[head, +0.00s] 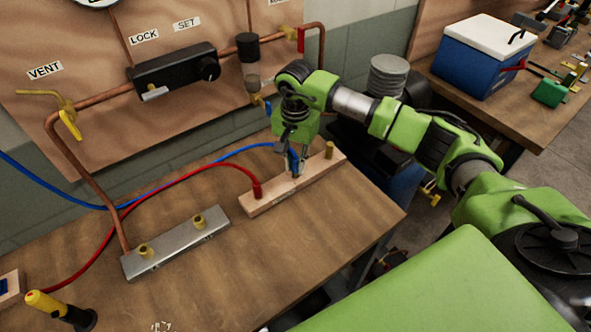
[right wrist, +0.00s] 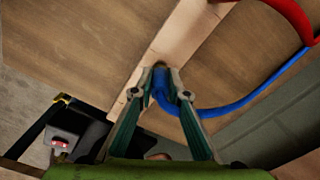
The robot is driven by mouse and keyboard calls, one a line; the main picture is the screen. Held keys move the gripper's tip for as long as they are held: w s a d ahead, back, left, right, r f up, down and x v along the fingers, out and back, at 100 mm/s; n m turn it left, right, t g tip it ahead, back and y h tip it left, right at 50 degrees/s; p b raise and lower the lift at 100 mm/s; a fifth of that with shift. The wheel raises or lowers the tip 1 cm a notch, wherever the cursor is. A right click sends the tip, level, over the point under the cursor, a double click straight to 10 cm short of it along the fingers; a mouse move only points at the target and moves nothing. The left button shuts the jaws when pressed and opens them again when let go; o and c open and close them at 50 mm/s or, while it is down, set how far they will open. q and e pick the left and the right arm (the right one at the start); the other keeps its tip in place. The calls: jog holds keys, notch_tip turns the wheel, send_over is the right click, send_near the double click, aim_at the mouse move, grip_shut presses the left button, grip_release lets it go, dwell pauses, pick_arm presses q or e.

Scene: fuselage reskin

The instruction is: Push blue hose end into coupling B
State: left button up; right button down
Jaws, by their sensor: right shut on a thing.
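My right gripper (head: 295,168) points down over the wooden block (head: 270,197) and is shut on the end of the blue hose (head: 240,151). In the right wrist view the fingers (right wrist: 158,88) close around the blue hose end (right wrist: 160,82), right at the wooden block (right wrist: 185,42); whether it still sits in the block, I cannot tell. The hose bends away to the right there. A metal block (head: 172,243) with two brass couplings, a nearer one (head: 145,252) and a farther one (head: 198,221), lies to the left; its markings are unreadable. My left gripper is not in view.
A red hose (head: 190,168) ends in the wooden block's left part, and a brass post (head: 329,150) stands at its right end. Copper pipe (head: 88,180) comes down to the metal block. A yellow-handled tool (head: 45,304) stands front left. The front bench top is mostly clear.

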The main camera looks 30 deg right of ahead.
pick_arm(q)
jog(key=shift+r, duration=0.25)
pick_arm(e)
jog(key=shift+r, duration=0.6)
jog(key=shift+r+p, duration=0.7)
jog(key=shift+r, duration=0.75)
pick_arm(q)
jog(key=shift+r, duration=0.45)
